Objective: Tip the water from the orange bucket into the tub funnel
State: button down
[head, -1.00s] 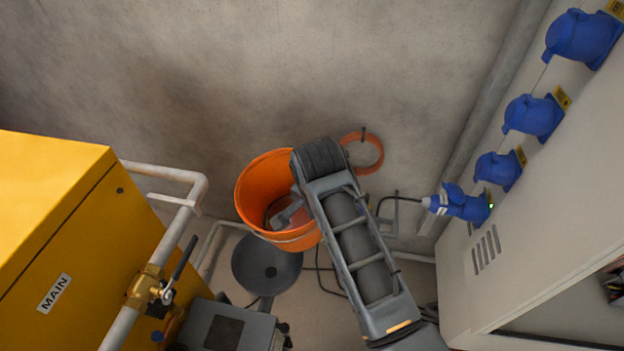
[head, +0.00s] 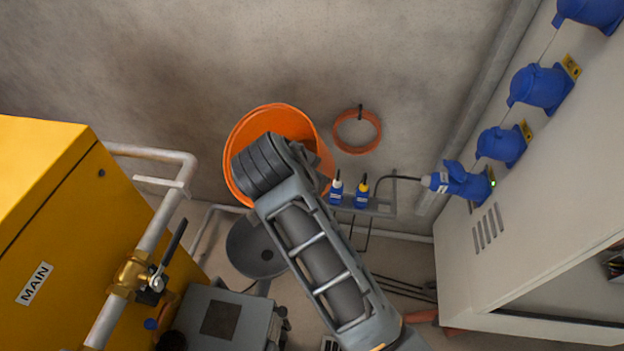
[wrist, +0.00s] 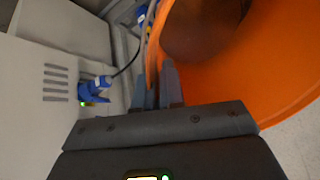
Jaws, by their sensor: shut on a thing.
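The orange bucket (head: 280,120) hangs in front of the back wall in the head view, its open mouth facing my camera. My arm covers its middle and lower right. In the wrist view the bucket's orange wall (wrist: 245,65) fills the right side, with a dull brown area inside; I cannot tell the water level. My gripper (wrist: 160,85) is shut on the bucket's rim; the head view hides its fingers. The tub funnel (head: 252,250), a dark grey round dish with a small hole, is just below the bucket in the picture, its right side partly covered by my arm.
A yellow cabinet (head: 60,220) with a pipe and brass valve (head: 135,275) stands left. A grey box (head: 225,320) is in front of the funnel. A small shelf with bottles (head: 361,192) and an orange ring (head: 357,131) are right of the bucket. A pale cabinet (head: 540,230) stands right.

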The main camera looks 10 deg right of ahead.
jog(key=shift+a+r, duration=0.1)
jog(key=shift+a, duration=0.05)
jog(key=shift+s+a+r+t+h, duration=0.1)
jog(key=shift+r+t+h, duration=0.05)
jog(key=shift+t+h, duration=0.15)
jog(key=shift+s+a+r+t+h+b, duration=0.15)
jog(key=shift+r+t+h+b, duration=0.3)
jog(key=shift+r+t+h, duration=0.2)
jog(key=shift+s+a+r+t+h+b, duration=0.4)
jog(key=shift+t+h+b, duration=0.15)
jog(key=shift+b, duration=0.25)
jog(key=shift+a+r+t+h, duration=0.1)
jog(key=shift+r+t+h, duration=0.2)
jog(key=shift+r, duration=0.05)
jog(key=shift+s+b, duration=0.1)
jog(key=shift+b, duration=0.25)
